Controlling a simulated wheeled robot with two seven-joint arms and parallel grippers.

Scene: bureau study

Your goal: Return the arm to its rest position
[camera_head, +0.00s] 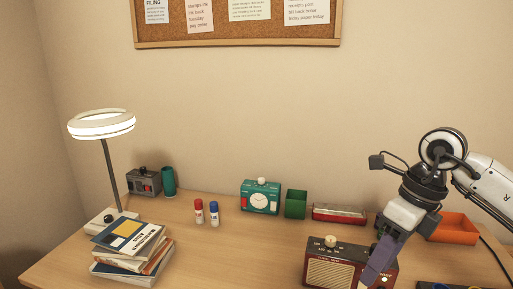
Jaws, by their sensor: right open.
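My right arm comes in from the right, and my right gripper (377,266) points down with its purple finger in front of the dark red radio (322,266). The finger covers part of the radio's right side. I cannot tell whether it touches the radio. I see nothing held in the open gripper. My left gripper is not in view.
A lit ring lamp (104,126) and a stack of books (130,250) stand at left on the wooden desk (235,262). The middle front is clear.

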